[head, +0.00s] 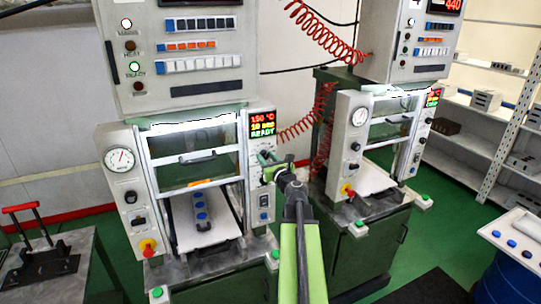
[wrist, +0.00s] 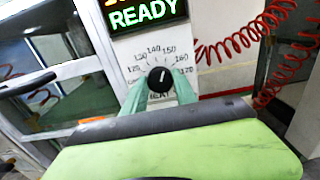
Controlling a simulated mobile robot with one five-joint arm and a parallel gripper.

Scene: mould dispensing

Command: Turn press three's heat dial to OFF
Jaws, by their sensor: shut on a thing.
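The heat dial (wrist: 160,79) is a round black knob on a pale panel, with HEAT printed below and a scale from 120 to 170 around it. Its light mark seems to point up, slightly right, near 150. No OFF label is readable. My gripper (wrist: 160,89) has a teal finger on each side of the dial and is shut on it. In the head view my gripper (head: 268,158) is at the right-hand panel of the left press (head: 196,190), covering the dial. The display (head: 262,124) above reads 150 °C and READY.
A second press (head: 376,150) stands close on the right, with a red coiled hose (head: 293,130) between the two. A table with a red-handled tool (head: 40,245) is at left. Shelves (head: 480,150) and a blue drum (head: 510,270) are at right. Green floor shows between.

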